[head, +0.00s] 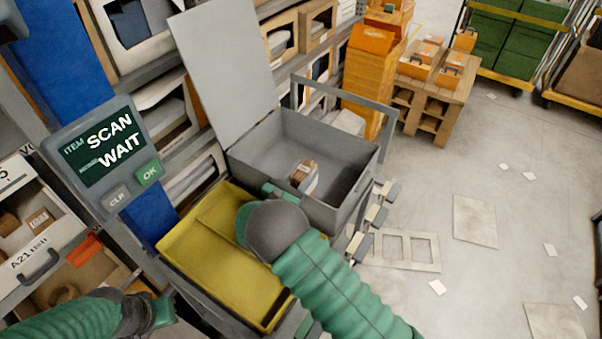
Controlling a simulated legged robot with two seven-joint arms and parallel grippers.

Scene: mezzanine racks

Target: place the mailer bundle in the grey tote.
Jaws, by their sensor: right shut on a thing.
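The mailer bundle (304,177) is a small brown and white stack. It appears inside the outline of the grey tote (345,217), near its front left part; I cannot tell whether it touches the floor of the tote. The tote is open, with its grey lid (222,70) standing up at the left. My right gripper (288,191) reaches over the tote's near left rim and is shut on the bundle; my wrist hides most of the fingers. My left gripper (160,308) is low at the left, away from both, and its fingers are unclear.
A yellow tote (215,262) sits just left of the grey one, partly under my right arm. A scan display (105,148) reading "SCAN WAIT" stands at the left before the racks. Orange boxes (370,80) stand behind; the floor at right has loose papers and cardboard.

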